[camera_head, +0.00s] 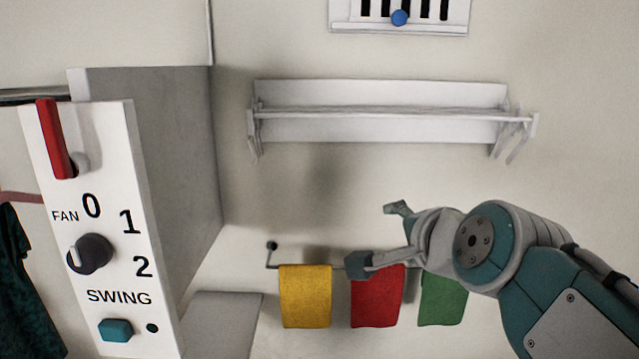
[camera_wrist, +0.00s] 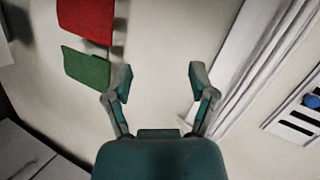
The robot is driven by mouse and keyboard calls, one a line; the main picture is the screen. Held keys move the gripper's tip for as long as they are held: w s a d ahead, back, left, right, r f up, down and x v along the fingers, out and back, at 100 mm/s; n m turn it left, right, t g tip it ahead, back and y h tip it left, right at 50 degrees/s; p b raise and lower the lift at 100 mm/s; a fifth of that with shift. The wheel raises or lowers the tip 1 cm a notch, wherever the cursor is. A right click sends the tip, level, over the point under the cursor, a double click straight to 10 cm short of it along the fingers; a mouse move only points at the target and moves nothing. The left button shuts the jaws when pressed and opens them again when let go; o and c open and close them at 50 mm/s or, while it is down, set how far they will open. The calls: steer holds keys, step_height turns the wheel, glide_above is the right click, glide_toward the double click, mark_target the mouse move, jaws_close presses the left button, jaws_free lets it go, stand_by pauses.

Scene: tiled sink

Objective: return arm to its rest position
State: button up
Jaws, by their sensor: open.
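My gripper (camera_head: 378,236) is on the right of the head view, at the end of my teal and grey arm that comes in from the lower right. Its two fingers are spread apart with nothing between them. In the wrist view my gripper (camera_wrist: 160,82) is also open and empty, with bare wall beyond the fingertips. In the head view the lower finger overlaps the red towel (camera_head: 378,305); I cannot tell how far apart they are. The green towel (camera_head: 443,300) is partly hidden behind my arm.
A yellow towel (camera_head: 305,297) hangs on the rail at left. A white shelf (camera_head: 380,93) is on the wall above. A panel with a fan knob (camera_head: 91,254), red lever (camera_head: 56,138) and teal button (camera_head: 116,330) stands at left. A slotted panel with a blue knob (camera_head: 399,18) is at top.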

steer(key=s+d+f+n+g+h, duration=0.1)
steer(key=s+d+f+n+g, duration=0.1)
steer(key=s+f+n, duration=0.4)
steer(key=s+d+f+n+g+h, duration=0.2)
steer(key=s+f+n+g, duration=0.3)
steer(key=f, duration=1)
steer(key=s+n, duration=0.2)
steer(key=s, duration=0.2)
steer(key=shift+d+f, duration=0.15)
steer(key=shift+d, duration=0.25)
steer(key=shift+c, duration=0.2)
stand_by(0.6)
